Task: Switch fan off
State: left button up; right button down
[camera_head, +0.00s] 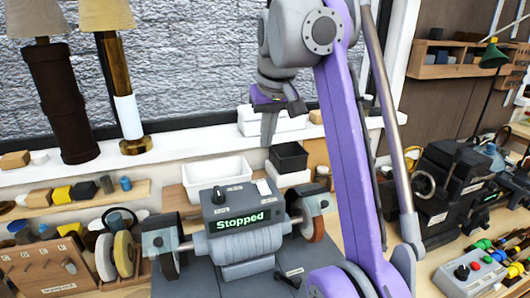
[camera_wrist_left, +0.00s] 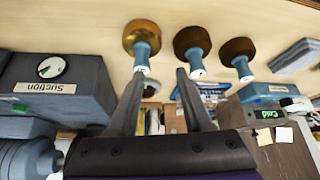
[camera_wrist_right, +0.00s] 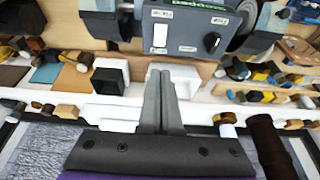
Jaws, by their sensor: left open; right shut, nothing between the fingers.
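Nothing in view is plainly marked as a fan. The left wrist view shows a dark box (camera_wrist_left: 88,92) labelled "Suction" at the left, with a white round dial (camera_wrist_left: 51,67) bearing a green mark. Whether it is on or off I cannot tell. My left gripper (camera_wrist_left: 158,76) is open and empty, with the box to its left; it does not show in the head view. My right gripper (camera_head: 268,138) is shut and empty, pointing down above the bench near the window sill. It also shows shut in the right wrist view (camera_wrist_right: 160,72).
A grey bench grinder (camera_head: 245,235) reading "Stopped" stands below my right gripper. White bins (camera_head: 217,172) and a black bin (camera_head: 289,158) sit behind it. Brass-and-blue tools (camera_wrist_left: 143,45) hang close to my left fingers. Lamps (camera_head: 62,100) stand on the sill.

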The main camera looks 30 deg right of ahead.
pick_arm(q)
jog(key=shift+g, duration=0.3)
jog(key=s+f+b, duration=0.1)
jog(key=f, duration=0.1)
jog(key=s+f+b, duration=0.1)
jog(key=f+b, duration=0.1)
jog(key=s+f+b, duration=0.1)
jog(key=f, duration=0.2)
jog(key=shift+s, duration=0.3)
pick_arm(e)
send_near(261, 184)
jog(key=x, duration=0.5)
jog(key=shift+f, duration=0.2)
pick_arm(q)
jog(key=shift+s+f+b, duration=0.1)
jog(key=shift+f+b, duration=0.15)
jog(key=shift+b, duration=0.2)
pick_arm(e)
jog(key=shift+w+f, duration=0.15)
jog(key=shift+f, duration=0.45)
pick_arm(q)
jog(key=shift+r, duration=0.1)
pick_arm(e)
jog(key=shift+w, duration=0.1)
